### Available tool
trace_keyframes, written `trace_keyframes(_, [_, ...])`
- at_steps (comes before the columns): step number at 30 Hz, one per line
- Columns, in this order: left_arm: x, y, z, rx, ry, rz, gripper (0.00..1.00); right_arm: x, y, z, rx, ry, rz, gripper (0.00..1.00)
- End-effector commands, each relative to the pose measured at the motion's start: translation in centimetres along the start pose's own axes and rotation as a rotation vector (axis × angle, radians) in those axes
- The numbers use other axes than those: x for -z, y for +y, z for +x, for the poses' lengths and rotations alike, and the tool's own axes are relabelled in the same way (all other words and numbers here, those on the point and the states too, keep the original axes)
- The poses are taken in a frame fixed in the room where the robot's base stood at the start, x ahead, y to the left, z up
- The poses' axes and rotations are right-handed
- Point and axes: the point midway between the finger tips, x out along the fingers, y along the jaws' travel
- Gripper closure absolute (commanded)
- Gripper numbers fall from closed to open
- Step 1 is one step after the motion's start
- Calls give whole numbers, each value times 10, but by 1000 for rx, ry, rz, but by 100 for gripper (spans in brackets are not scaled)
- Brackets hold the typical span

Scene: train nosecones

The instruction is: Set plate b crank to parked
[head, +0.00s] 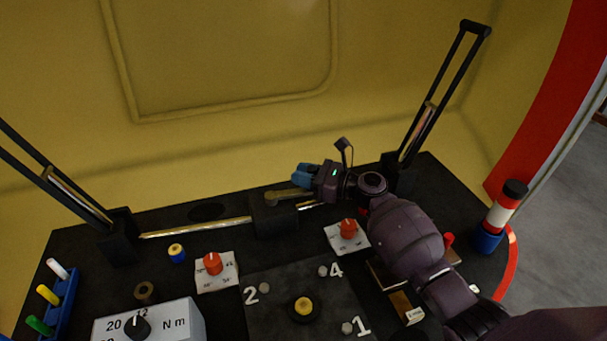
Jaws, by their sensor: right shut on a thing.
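My right gripper (303,174) has blue fingertips and reaches over the back of the black console from the right. It is shut at the olive-brass lever (287,196), which looks like the crank. The lever rises from a black block (275,223) on a metal rod. The fingers and wrist hide the lever's far end and the exact contact. No label for plate b is readable. My left gripper is not in view.
Red knobs on white plates (213,263) and (348,230) stand in front of the rod. Tall black lever frames rise at left (45,175) and right (440,95). A grey torque box (165,322) is at front left. A red, white and blue cylinder (500,215) stands right.

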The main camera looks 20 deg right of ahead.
Motion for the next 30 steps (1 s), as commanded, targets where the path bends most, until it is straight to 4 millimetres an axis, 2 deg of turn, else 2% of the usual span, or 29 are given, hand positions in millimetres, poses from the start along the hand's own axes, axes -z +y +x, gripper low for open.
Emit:
trace_keyframes(29, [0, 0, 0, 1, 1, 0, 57, 0, 2, 1, -5, 0, 1, 100])
trace_keyframes(30, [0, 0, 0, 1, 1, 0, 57, 0, 2, 1, -5, 0, 1, 74])
